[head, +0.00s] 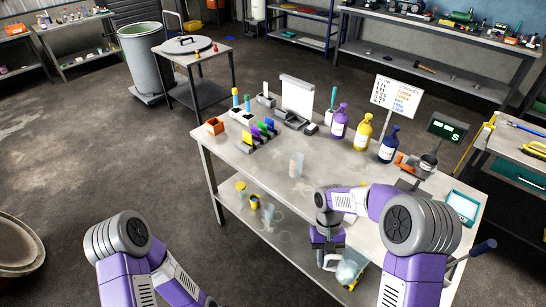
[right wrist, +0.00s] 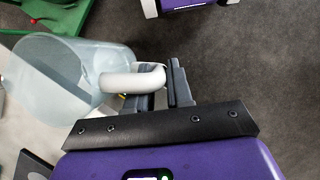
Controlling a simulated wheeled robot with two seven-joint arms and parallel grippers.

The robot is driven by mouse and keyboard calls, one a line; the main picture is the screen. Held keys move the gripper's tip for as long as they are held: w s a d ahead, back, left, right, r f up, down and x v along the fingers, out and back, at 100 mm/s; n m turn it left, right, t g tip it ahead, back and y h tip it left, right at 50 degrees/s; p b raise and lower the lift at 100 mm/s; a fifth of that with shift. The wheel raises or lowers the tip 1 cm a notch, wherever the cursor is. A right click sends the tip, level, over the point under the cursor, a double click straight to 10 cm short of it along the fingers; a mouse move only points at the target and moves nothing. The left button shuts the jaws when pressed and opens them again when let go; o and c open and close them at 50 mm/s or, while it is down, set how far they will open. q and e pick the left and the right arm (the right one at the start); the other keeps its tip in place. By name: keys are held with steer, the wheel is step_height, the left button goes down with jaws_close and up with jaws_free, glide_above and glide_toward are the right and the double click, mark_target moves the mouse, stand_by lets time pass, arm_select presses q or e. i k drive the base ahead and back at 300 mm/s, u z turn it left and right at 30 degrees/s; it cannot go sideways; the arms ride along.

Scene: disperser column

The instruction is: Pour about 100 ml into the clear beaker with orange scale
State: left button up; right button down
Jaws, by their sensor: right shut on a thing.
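The clear beaker with faint orange marks (head: 296,165) stands upright on the grey workbench (head: 262,170), near its front-left edge. I cannot make out any liquid in it. My right gripper (head: 328,256) is shut on the pale handle of a translucent jug (head: 352,268), low in the head view, to the right of and nearer than the beaker. In the right wrist view my right gripper (right wrist: 166,86) has its fingers on the white handle of the jug (right wrist: 55,80). The jug's fill level cannot be told. My left arm shows at bottom left; its gripper is out of view.
Purple (head: 339,122), yellow (head: 363,132) and dark blue (head: 388,145) bottles stand behind the beaker. Coloured blocks (head: 258,132) and an orange box (head: 215,126) are at the bench's left. A lower shelf holds yellow jars (head: 241,190) and a clear vessel (head: 272,216).

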mark_target(296, 159)
steer(key=u, duration=1.55)
steer(key=i, duration=2.1)
steer(key=z, duration=2.15)
